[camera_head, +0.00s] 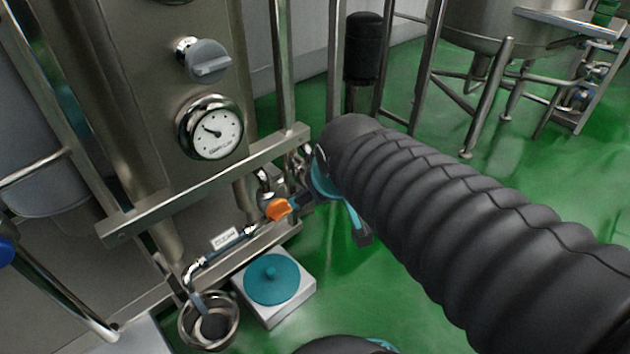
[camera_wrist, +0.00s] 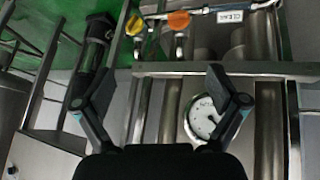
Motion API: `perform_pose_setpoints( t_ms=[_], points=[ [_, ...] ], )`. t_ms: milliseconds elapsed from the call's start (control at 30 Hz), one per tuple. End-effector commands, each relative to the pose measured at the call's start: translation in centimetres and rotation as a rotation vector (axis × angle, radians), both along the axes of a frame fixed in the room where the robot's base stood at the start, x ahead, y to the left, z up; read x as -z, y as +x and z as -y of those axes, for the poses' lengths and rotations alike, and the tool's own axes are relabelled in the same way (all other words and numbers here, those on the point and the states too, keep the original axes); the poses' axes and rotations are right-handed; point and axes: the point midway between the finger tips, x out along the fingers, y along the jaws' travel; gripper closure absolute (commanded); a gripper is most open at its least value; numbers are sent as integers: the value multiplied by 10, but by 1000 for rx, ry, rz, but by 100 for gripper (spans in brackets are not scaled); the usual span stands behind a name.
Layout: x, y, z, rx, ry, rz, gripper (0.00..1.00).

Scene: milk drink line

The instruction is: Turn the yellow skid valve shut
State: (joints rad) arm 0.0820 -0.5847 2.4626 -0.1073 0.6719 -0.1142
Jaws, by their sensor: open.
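The yellow valve handle (camera_wrist: 134,25) shows at the top of the wrist view, on a pipe just left of an orange valve handle (camera_wrist: 179,20). In the head view I cannot make out the yellow handle; my gripper and arm cover that area. My gripper (camera_wrist: 160,78) is open and empty, its two dark fingers spread wide. The yellow handle lies beyond the fingertips, apart from them, above and slightly left of the middle of the gap. In the head view the gripper is partly hidden by my black-sleeved arm, close to the orange handle (camera_head: 279,209).
A steel crossbar (camera_wrist: 230,69) runs between the fingers and the valves. A pressure gauge (camera_head: 210,127) and grey knob (camera_head: 208,61) sit on the panel. A "CLEAN" label (camera_wrist: 230,16) marks the orange valve's pipe. A teal-topped box (camera_head: 272,280) and steel cup (camera_head: 208,320) stand below.

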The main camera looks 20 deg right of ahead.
Motion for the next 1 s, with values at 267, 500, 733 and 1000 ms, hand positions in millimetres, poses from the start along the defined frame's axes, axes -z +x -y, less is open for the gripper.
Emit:
perform_pose_setpoints(
  t_ms=[267,500,733,1000],
  points=[
    [22,108,72,-162,-278,99,4],
    [60,183,124,-363,-479,179,4],
    [116,232,162,-574,-618,274,4],
    [195,254,190,-796,-712,442,4]
  ],
)
